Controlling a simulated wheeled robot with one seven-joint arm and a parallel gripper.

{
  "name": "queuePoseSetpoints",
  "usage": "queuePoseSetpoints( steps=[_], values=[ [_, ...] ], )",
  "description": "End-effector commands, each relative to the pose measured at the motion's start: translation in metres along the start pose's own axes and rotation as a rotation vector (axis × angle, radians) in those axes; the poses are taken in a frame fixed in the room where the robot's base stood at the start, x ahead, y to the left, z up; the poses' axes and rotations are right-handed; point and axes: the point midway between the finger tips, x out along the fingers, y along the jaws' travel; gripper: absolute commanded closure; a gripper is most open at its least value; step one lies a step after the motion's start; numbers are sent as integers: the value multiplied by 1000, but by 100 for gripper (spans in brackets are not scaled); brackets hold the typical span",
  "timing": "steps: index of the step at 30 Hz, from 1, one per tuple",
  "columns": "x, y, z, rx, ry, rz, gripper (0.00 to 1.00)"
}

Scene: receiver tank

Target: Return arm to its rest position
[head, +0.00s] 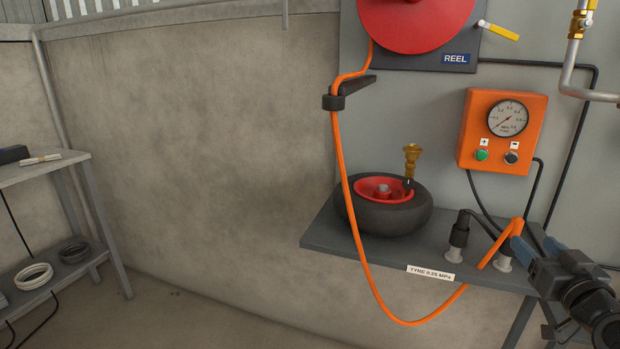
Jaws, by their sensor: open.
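My gripper (538,246) is at the lower right, beside the right end of the grey shelf (325,237). Its blue-tipped fingers are apart, and I see nothing held between them. An orange piece (501,244) of the hose's end stands just left of the fingers, over a grey holder (503,263); whether the fingers touch it I cannot tell. The orange hose (363,250) hangs from the red reel (417,18), loops below the shelf and rises to this spot. My wrist and arm run off the lower right edge.
A black tyre (390,214) with red hub and brass fitting (411,160) lies on the shelf. A black connector (459,233) stands left of my gripper. An orange gauge box (502,131) is on the panel above. A rack (45,172) stands far left; floor between is clear.

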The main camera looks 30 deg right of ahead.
Motion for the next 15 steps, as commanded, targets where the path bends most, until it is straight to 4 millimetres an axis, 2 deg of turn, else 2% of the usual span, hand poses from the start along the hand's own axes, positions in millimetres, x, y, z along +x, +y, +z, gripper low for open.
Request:
queuePoseSetpoints(
  steps=[4,8,11,15],
  values=[
    [-5,-10,7,6,-13,-7,41],
    [-26,-43,27,21,-51,-27,41],
    [-55,-77,47,29,-91,-53,41],
    [-103,-119,67,31,-138,-96,41]
  ],
)
